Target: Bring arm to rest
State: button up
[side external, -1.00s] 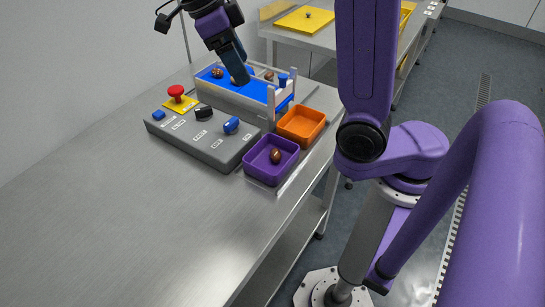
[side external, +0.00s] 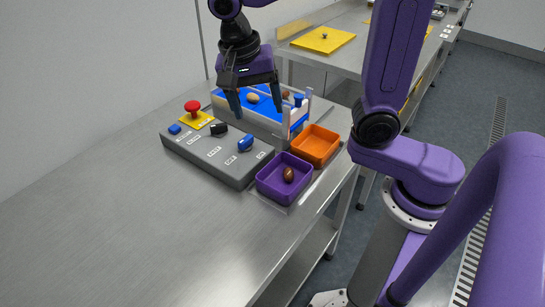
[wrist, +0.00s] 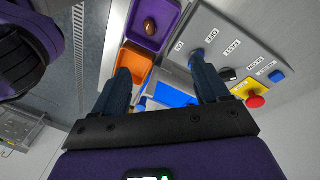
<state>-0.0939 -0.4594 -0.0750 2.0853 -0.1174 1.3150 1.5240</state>
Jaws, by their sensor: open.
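My gripper (side external: 256,104) is open and empty, fingers pointing down, above the control box and the near side of the blue conveyor in the side view. In the wrist view its two dark fingers (wrist: 163,85) stand wide apart with nothing between them. The blue conveyor (side external: 229,99) carries several brown dates, partly hidden behind my gripper. A purple tray (side external: 269,188) holds one dark date (side external: 288,174). The orange tray (side external: 316,146) beside it looks empty.
A grey control box (side external: 205,155) with a red button (side external: 193,107) and blue knobs stands left of the trays. The steel table's front (side external: 130,230) is clear. A second table with a yellow board (side external: 323,40) stands behind.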

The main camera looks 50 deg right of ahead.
jog(key=s+d+f+n+y, duration=0.1)
jog(key=s+d+f+n, duration=0.1)
jog(key=s+n, duration=0.6)
jog(key=s+d+f+n+t+y, duration=0.1)
jog(key=s+d+f+n, duration=0.2)
jog(key=s+n, duration=0.6)
jog(key=n, duration=0.6)
jog(key=shift+d+f+y, duration=0.3)
jog(key=shift+d+f, duration=0.05)
jog(key=shift+d, duration=0.05)
jog(key=shift+c, duration=0.3)
